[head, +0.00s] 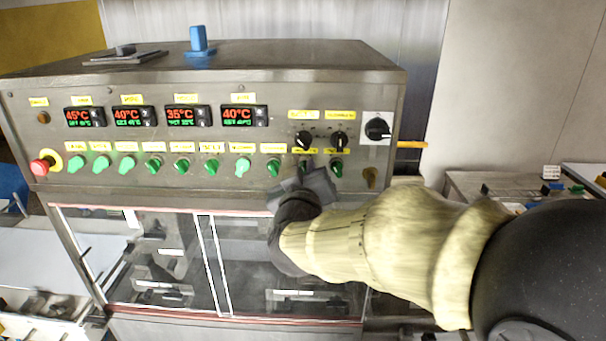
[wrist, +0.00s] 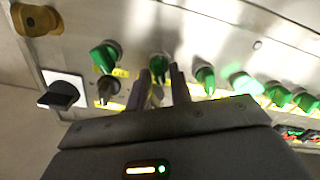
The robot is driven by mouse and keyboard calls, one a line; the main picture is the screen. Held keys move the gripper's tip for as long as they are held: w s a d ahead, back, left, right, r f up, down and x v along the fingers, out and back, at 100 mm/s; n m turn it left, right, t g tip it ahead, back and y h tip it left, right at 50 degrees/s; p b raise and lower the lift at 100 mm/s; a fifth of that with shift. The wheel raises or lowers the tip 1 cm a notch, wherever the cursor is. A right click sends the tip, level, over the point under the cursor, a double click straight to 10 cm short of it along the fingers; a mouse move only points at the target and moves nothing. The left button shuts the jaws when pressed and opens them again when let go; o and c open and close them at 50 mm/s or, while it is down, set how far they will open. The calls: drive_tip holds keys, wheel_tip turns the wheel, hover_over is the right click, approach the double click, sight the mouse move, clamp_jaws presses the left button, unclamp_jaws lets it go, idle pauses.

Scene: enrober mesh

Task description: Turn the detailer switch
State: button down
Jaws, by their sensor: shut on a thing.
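A row of green rotary switches runs along the front of a steel control panel (head: 225,140) in the head view. The labels are too small to read, so I cannot tell which switch is the detailer. My gripper (head: 305,178) is at the row's right end, over the second green switch from the right. In the wrist view my gripper (wrist: 162,78) has one finger on each side of that green switch (wrist: 160,64) and is shut on it. In the head view my gripper partly hides this switch. The rightmost green switch (head: 336,167) is close beside it.
Black knobs (head: 304,140) sit just above, with a black switch on a white plate (head: 377,128) to their right. A red emergency button (head: 43,163) is at the far left. Glazed doors (head: 245,260) lie below the panel.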

drive_tip(key=m+b, duration=0.4)
drive_tip(key=m, duration=0.1)
drive_tip(key=m+b, duration=0.4)
drive_tip(key=m, duration=0.2)
drive_tip(key=shift+d+f+b, duration=0.1)
drive_tip(key=shift+d+b, duration=0.1)
drive_tip(key=shift+b, duration=0.15)
idle(0.4)
drive_tip(key=c, duration=1.5)
unclamp_jaws()
drive_tip(key=shift+s, duration=0.1)
drive_tip(key=s+p, duration=0.2)
drive_tip(key=s, duration=0.3)
drive_tip(key=s+p, duration=0.3)
drive_tip(key=s, duration=0.3)
drive_tip(key=s+p, duration=0.3)
drive_tip(key=s, duration=0.3)
drive_tip(key=shift+s+a, duration=0.1)
drive_tip(key=shift+a, duration=0.2)
